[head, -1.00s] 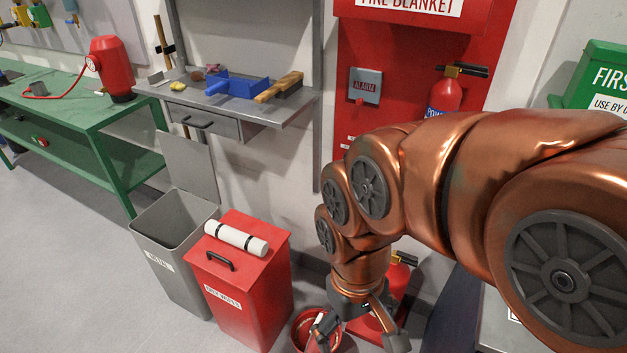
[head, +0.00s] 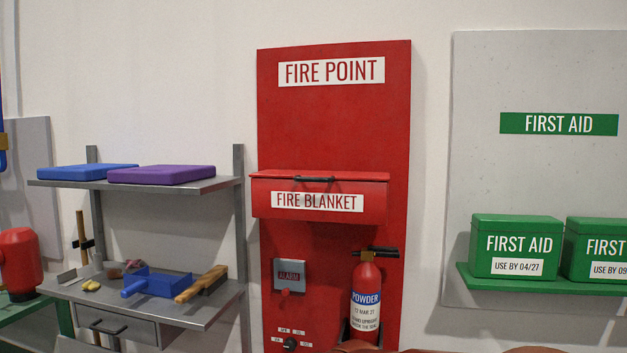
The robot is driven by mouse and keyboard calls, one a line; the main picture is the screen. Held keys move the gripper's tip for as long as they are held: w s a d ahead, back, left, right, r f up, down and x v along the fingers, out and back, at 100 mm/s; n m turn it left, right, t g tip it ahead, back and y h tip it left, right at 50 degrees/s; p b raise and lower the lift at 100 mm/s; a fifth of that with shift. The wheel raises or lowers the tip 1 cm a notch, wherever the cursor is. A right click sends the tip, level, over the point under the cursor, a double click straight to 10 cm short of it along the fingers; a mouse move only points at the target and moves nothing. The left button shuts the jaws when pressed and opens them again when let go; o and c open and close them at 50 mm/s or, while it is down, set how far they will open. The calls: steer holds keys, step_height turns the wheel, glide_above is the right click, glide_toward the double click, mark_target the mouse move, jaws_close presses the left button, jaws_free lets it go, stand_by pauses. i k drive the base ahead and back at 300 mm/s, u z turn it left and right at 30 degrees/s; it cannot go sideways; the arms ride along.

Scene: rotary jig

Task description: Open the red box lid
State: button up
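A red box labelled FIRE BLANKET (head: 375,203) is mounted on the red FIRE POINT board. Its red lid (head: 270,178) is shut, with a dark bar handle (head: 314,179) at the front. The red floor-standing box with a handled lid, seen earlier, is outside the current head view, so its lid cannot be seen now. My gripper is not in view; only slivers of my copper arm show at the bottom edge.
A powder extinguisher (head: 366,290) and an alarm box (head: 290,273) are below the blanket box. Left is a grey shelf (head: 226,184) above a cluttered workbench (head: 215,312). Right, green first aid boxes (head: 516,260) stand on a green shelf.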

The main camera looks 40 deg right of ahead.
mark_target(297, 175)
steer(key=z, duration=0.1)
steer(key=k, duration=1.05)
steer(key=u, duration=0.8)
steer(key=i, duration=0.95)
steer(key=z, duration=0.55)
